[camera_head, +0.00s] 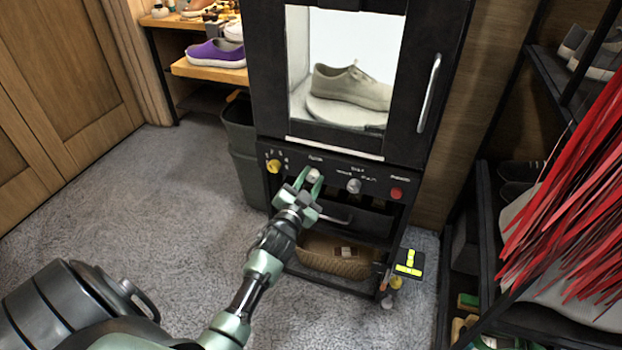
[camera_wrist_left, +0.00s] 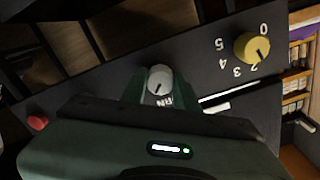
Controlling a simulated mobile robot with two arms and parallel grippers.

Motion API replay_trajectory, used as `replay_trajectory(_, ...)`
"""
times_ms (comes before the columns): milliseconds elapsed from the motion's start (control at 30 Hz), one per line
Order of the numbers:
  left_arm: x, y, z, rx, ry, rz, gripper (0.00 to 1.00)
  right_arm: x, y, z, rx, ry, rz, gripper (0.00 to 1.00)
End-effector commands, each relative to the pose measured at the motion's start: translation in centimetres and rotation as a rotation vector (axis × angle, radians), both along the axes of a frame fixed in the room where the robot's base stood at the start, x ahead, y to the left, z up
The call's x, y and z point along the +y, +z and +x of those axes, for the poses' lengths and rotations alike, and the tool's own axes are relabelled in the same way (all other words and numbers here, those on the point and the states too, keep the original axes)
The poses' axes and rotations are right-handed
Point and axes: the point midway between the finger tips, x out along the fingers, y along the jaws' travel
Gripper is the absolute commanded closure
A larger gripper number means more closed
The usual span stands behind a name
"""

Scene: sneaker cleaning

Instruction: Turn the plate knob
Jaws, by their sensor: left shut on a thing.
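A black cabinet (camera_head: 262,75) has a control panel with a yellow dial (camera_head: 273,166), two silver knobs and a red button (camera_head: 397,193). My left gripper (camera_head: 306,182) is at the left silver knob (camera_head: 313,174), with its fingers closed around it. In the left wrist view this silver knob (camera_wrist_left: 159,79) sits between the fingertips of my left gripper (camera_wrist_left: 158,88), with a dark pointer line on its face and partly hidden lettering below. The second silver knob (camera_head: 353,186) stands free to the right. A beige shoe (camera_head: 352,87) rests on a round plate (camera_head: 345,112) behind the window. My right gripper is not seen.
A dark bin (camera_head: 240,150) stands left of the cabinet. A shelf with a purple shoe (camera_head: 216,53) is behind it. Red strips (camera_head: 570,190) and a dark rack fill the right side. The grey carpet (camera_head: 130,210) at left is clear.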

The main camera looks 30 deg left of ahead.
Motion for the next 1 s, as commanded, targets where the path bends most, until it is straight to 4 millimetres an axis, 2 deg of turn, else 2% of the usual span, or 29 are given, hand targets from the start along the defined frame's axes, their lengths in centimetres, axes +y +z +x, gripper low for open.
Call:
replay_trajectory(333,0.0,0.0,0.0,-0.001,-0.001,0.001,1.00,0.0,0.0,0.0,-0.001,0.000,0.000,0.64)
replay_trajectory(367,0.0,0.0,0.0,-0.001,-0.001,0.001,0.62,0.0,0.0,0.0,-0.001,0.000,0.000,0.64)
replay_trajectory(400,0.0,0.0,0.0,-0.001,-0.001,0.001,0.51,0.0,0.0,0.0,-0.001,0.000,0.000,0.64)
replay_trajectory(433,0.0,0.0,0.0,-0.001,-0.001,0.001,0.48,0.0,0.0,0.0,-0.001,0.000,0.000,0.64)
replay_trajectory(767,-0.1,0.0,-0.2,0.000,-0.001,0.000,0.48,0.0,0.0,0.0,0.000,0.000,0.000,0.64)
replay_trajectory(933,-0.6,-0.1,-2.4,0.003,0.000,-0.002,0.48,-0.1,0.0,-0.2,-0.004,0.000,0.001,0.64)
replay_trajectory(1000,-0.9,-0.1,-3.6,0.004,0.000,-0.001,0.48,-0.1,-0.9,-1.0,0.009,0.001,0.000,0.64)
